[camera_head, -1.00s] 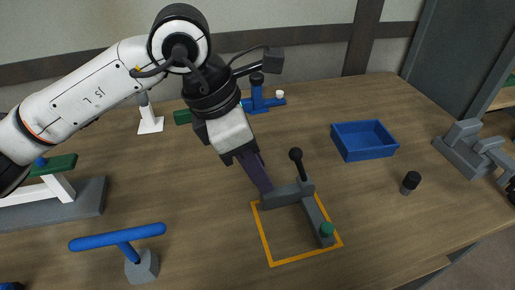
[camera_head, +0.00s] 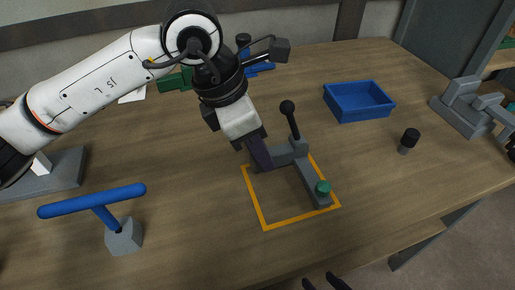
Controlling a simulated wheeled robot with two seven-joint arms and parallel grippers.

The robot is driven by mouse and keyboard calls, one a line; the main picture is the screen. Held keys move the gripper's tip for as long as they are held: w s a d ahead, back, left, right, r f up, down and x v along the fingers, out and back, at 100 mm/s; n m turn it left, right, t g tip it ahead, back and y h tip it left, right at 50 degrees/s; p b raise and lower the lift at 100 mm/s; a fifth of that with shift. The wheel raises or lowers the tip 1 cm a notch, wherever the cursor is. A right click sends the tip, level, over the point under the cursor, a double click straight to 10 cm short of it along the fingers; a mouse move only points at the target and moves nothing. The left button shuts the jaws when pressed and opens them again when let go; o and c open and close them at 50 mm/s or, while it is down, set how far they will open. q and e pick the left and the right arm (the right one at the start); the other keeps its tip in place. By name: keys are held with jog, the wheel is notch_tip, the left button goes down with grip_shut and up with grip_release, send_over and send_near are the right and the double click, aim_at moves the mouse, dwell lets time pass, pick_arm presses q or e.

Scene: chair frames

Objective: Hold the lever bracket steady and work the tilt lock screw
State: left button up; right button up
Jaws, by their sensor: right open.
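The grey lever bracket (camera_head: 307,179) is L-shaped and lies within the orange outline on the table. A black ball-topped lever (camera_head: 293,122) rises from its corner, leaning slightly. A green round knob (camera_head: 322,187), which looks like the tilt lock screw, sits on the bracket's near end. My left gripper (camera_head: 260,157) reaches down from the upper left with its dark fingers shut on the bracket's left end, seen side-on and hiding that end. My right gripper (camera_head: 325,283) shows only two dark fingertips at the bottom edge, apart and empty, well below the bracket.
A blue tray (camera_head: 358,111) stands right of the bracket, near a black-capped peg (camera_head: 409,141). A blue T-handled piece (camera_head: 104,207) stands at the left front. Grey blocks (camera_head: 465,115) sit at the far right. The table's front edge runs below the outline.

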pick_arm(q)
jog(key=shift+r, duration=0.1)
grip_shut()
dwell(1.1)
jog(key=o, duration=0.7)
grip_release()
jog(key=shift+c, duration=0.2)
grip_shut()
dwell(0.6)
